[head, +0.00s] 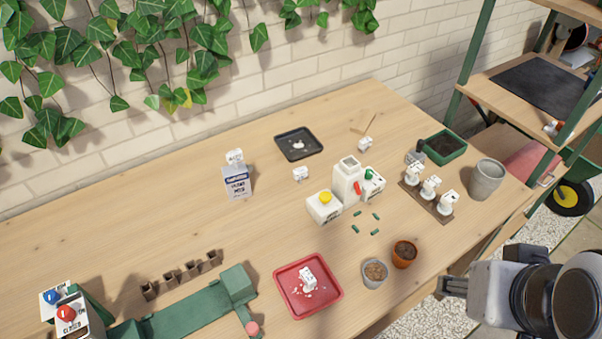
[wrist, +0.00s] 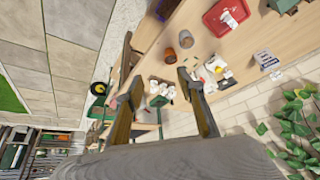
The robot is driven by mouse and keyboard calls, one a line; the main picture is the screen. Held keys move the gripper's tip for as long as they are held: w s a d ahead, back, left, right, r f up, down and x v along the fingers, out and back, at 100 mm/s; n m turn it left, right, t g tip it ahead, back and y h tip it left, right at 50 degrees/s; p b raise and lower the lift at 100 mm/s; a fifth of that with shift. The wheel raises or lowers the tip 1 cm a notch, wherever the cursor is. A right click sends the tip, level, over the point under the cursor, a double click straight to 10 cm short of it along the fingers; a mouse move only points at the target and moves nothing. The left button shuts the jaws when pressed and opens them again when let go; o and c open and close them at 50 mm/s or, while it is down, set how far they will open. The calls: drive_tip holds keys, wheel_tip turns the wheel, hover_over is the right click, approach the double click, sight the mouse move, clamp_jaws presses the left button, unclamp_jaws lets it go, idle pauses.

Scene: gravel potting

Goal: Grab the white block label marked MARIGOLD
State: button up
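Several white block labels are on the workbench; their lettering is too small to read, so I cannot tell which says MARIGOLD. One block (head: 307,278) is in the red tray (head: 283,293), with white bits around it. Two loose blocks, a nearer one (head: 300,174) and a farther one (head: 365,144), lie on the bench. Several white pieces (head: 430,187) stand on a brown board. My gripper (head: 442,287) is off the bench's front right edge, away from them all. The wrist view shows its fingers (wrist: 156,58) apart and empty.
Pots (head: 404,254) (head: 374,273) sit near the front edge; a grey cup (head: 486,180) and green planter (head: 443,147) are at right. Green equipment (head: 190,315) occupies the front left. The bench's left middle is clear.

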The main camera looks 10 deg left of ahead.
drive_tip(key=shift+w, duration=0.1)
